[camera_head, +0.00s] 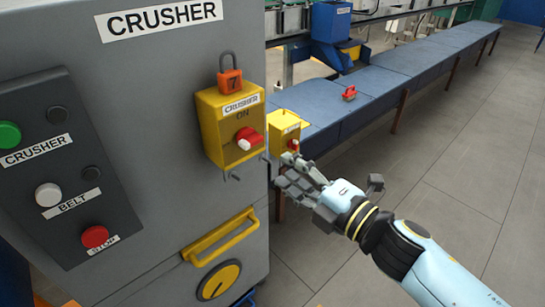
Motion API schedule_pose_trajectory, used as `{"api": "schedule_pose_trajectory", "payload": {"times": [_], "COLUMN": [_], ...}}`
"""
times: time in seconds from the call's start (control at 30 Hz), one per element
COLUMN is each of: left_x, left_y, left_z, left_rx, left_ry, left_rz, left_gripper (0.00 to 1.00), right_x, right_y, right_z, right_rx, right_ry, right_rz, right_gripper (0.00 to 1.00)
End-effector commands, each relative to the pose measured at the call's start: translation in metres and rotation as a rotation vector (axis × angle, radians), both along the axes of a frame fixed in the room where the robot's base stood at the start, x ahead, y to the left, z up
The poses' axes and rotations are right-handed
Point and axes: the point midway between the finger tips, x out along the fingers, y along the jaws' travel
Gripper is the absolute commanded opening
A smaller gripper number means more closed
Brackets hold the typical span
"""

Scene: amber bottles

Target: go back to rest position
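My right gripper (285,174) comes in from the lower right on a light blue arm. Its grey fingers are spread apart and point left, towards the crusher cabinet (150,130). I see nothing between them. The gripper appears just right of and below the yellow crusher switch box (219,144), with a visible gap to that box. The box has a red switch knob with a white tip (246,139), and an orange padlock (230,80) sits at its top. My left gripper is not in view.
A dark button panel (57,165) is on the cabinet's left. A yellow handle (222,236) and a round yellow dial (219,281) are below. A smaller yellow box (283,124) stands behind the gripper, near a blue bench (385,82) bearing a red object (349,93). Floor (470,140) at right is clear.

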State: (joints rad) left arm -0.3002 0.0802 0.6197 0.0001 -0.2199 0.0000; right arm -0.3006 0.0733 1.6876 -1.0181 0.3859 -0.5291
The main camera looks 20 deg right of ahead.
Motion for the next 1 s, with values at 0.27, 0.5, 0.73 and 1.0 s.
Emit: {"api": "schedule_pose_trajectory", "payload": {"times": [0.27,0.5,0.73,1.0], "left_x": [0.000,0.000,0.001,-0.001], "left_y": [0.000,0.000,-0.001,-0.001], "left_z": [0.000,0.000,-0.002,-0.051], "left_rx": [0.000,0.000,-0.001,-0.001], "left_ry": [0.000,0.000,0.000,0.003], "left_rz": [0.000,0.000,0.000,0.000], "left_gripper": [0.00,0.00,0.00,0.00], "right_x": [-0.018,-0.018,-0.017,-0.030], "right_y": [-0.007,-0.007,-0.007,-0.023], "right_z": [0.000,0.000,-0.002,-0.132], "right_rx": [-0.001,-0.001,-0.001,0.094], "right_ry": [0.000,0.000,-0.001,0.186], "right_rz": [0.000,0.000,0.000,-0.073], "right_gripper": [0.36,0.36,0.36,0.36]}}
